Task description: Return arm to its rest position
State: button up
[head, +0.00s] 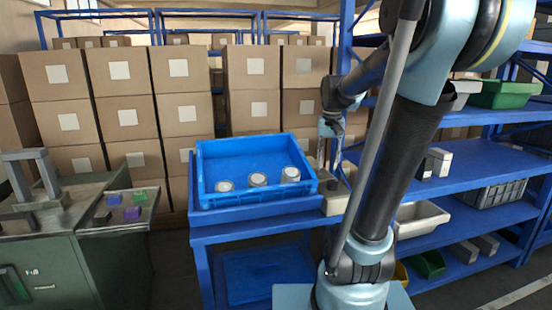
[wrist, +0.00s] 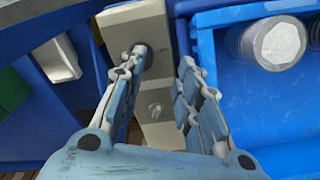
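My gripper (head: 330,150) hangs from my bent arm at the right edge of the blue crate in the head view. In the wrist view my gripper (wrist: 163,64) has its two fingers apart, with nothing held between them. Below and beyond the fingers is a beige fixture (wrist: 125,18) with a dark round hole and a small bright knob. It stands beside the crate, partly hidden by the fingers. I cannot tell whether a finger touches it.
The blue crate (head: 240,148) sits on a blue table (head: 225,236) with three silvery cylinders, one being this cylinder (head: 291,175). Blue shelves (head: 470,155) with bins stand at right. A green cabinet (head: 110,270) is at left. Stacked cartons (head: 120,108) fill the back.

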jog(key=s+f+n, duration=0.1)
jog(key=s+f, duration=0.6)
jog(key=s, duration=0.3)
jog(key=s+f+n+t, duration=0.1)
jog(key=s+f, duration=0.6)
jog(key=s, duration=0.2)
jog(key=shift+s+d+f, duration=0.2)
jog(key=shift+s+f, duration=0.05)
jog(key=shift+s, duration=0.1)
